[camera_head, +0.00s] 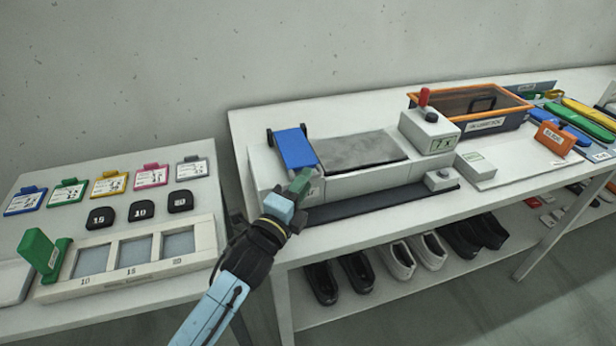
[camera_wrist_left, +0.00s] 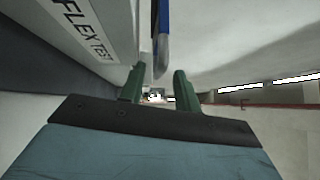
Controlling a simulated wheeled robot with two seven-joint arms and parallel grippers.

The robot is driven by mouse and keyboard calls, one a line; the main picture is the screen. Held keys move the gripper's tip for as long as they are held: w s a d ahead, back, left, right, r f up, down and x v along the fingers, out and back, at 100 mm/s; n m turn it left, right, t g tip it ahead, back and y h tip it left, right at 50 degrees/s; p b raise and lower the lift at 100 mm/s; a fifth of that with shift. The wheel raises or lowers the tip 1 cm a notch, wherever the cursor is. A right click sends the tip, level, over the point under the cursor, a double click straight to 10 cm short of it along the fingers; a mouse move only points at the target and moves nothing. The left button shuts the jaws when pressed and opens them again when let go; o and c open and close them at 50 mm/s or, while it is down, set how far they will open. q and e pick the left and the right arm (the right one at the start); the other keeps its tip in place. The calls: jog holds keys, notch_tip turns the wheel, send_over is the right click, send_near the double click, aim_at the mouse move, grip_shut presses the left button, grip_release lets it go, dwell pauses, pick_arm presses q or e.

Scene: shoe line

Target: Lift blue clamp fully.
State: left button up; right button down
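The blue clamp (camera_head: 295,148) is a flat blue plate with dark ends at the left end of the white flex test machine (camera_head: 375,183). It looks slightly sloped in the head view. My left gripper (camera_head: 300,182) is at the clamp's near edge, in front of the machine's left end. In the left wrist view, the green fingers (camera_wrist_left: 158,88) stand apart with a gap between them. The clamp's blue edge (camera_wrist_left: 163,40) hangs in line with that gap; I cannot tell whether a finger touches it. My right gripper is not in view.
A grey pad (camera_head: 360,150) lies on the machine, with a red-knobbed control box (camera_head: 430,130) to its right. An orange-rimmed bin (camera_head: 470,105) stands behind. Shoes (camera_head: 400,260) sit on the shelf below. A side table (camera_head: 110,225) with coloured tags is at left.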

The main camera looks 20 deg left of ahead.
pick_arm(q)
jog(key=shift+x, duration=1.35)
grip_shut()
